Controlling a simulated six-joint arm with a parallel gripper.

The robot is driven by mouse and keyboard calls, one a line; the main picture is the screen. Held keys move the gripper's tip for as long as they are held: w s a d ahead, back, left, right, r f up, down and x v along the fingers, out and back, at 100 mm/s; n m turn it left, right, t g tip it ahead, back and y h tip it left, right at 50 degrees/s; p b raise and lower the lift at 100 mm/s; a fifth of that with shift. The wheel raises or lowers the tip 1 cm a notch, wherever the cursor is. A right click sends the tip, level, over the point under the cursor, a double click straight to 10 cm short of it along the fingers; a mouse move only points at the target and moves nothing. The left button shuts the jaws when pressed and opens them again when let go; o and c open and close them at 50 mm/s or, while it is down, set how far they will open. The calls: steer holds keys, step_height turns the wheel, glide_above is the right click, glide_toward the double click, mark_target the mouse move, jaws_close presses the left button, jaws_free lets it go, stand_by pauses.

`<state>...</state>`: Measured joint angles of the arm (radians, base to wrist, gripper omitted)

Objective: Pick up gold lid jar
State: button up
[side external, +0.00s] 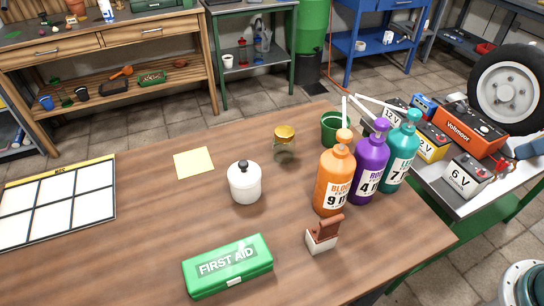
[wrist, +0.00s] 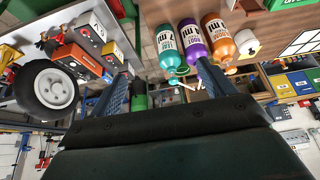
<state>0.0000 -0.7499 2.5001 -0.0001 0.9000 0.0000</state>
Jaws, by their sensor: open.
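The gold lid jar (side external: 284,152) is a small clear glass jar with a gold lid. It stands upright on the brown wooden table (side external: 140,235), behind the orange bottle and right of the white jar. I cannot make it out in the wrist view. My gripper (wrist: 163,72) shows in the wrist view with its two blue fingers wide apart and nothing between them. It is away from the gold lid jar, with the bottles in view beyond the fingertips.
Orange (side external: 334,182), purple (side external: 370,170) and teal (side external: 404,158) pump bottles stand right of the jar, near a green cup (side external: 331,128). A white jar (side external: 244,185), first aid box (side external: 228,266), yellow note (side external: 194,162) and small brown-and-white object (side external: 322,236) surround clear tabletop. Batteries (side external: 468,178) crowd the right cart.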

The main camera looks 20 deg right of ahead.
steer(key=shift+r, duration=0.1)
steer(key=w+a+r+n+g, duration=0.1)
steer(key=w+r+n, duration=0.15)
steer(key=w, duration=0.35)
steer(key=w+a+r+n, duration=0.2)
steer(key=w+r, duration=0.1)
steer(key=w, duration=0.3)
steer(key=n+g, duration=0.5)
steer(key=n, duration=0.8)
glide_above(284, 131)
step_height(284, 131, down, 20)
steer(key=shift+r, duration=0.15)
steer(key=shift+f, duration=4.3)
